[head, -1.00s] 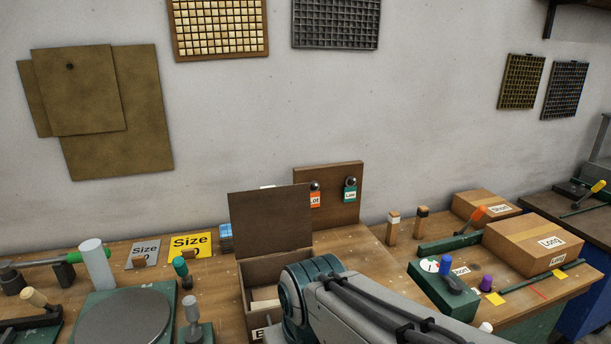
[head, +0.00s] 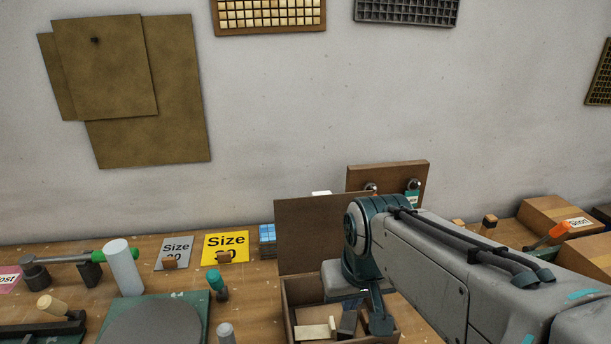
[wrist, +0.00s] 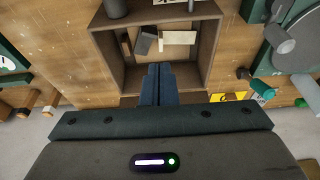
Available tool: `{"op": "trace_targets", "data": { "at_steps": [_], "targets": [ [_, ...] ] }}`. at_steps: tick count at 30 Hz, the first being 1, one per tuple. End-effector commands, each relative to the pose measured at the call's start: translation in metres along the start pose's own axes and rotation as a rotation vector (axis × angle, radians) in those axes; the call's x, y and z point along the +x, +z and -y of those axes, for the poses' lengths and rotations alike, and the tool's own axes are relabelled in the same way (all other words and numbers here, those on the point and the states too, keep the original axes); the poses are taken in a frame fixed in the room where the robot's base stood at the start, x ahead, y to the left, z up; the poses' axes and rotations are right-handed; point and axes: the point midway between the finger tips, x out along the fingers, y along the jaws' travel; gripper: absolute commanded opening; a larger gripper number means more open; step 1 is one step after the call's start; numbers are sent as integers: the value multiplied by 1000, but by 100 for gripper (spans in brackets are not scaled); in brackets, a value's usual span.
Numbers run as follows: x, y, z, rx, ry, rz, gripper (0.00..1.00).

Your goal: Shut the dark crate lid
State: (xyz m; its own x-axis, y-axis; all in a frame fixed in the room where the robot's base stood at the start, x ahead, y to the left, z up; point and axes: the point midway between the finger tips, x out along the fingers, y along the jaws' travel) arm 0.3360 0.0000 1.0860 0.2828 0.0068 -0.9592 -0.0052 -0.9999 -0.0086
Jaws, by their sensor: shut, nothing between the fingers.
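The dark brown crate lid (head: 308,235) stands raised, nearly upright, at the back of the open wooden crate (head: 289,322) in the head view. The crate also shows in the wrist view (wrist: 99,52), with pale and dark blocks inside. My gripper (wrist: 158,70) is shut and empty, its fingertips showing over the crate's opening in the wrist view. In the head view my arm hides the lid's right edge and the crate's right part. I cannot tell whether my gripper touches the lid. The lid is not clearly visible in the wrist view.
A board with hanging tags (head: 388,177) stands behind the crate. A blue stack (head: 267,238) and a yellow size sign (head: 226,246) stand to the left. A green-handled tool (head: 215,281) and a round plate (head: 150,328) are nearer. Cardboard boxes (head: 546,212) are at the right.

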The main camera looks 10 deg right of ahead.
Motion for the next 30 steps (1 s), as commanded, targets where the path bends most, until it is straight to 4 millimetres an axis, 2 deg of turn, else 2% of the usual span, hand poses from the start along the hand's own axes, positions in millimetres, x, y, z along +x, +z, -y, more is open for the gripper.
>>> {"op": "trace_targets", "data": {
  "at_steps": [1,3,9,15,18,21,26,30],
  "targets": [
    [-6,-25,0,0,-3,-15,0],
    [-17,-60,0,0,-7,-38,0],
    [-44,-158,0,-2,-11,-102,0],
    [-62,-238,-1,-3,-4,-161,0],
    [-67,-265,-1,-5,0,-184,0],
    [-72,-282,-1,-7,4,-201,0],
    [-72,-294,0,-8,6,-210,0],
    [-57,-297,-1,-8,6,-208,0]
  ]
}}
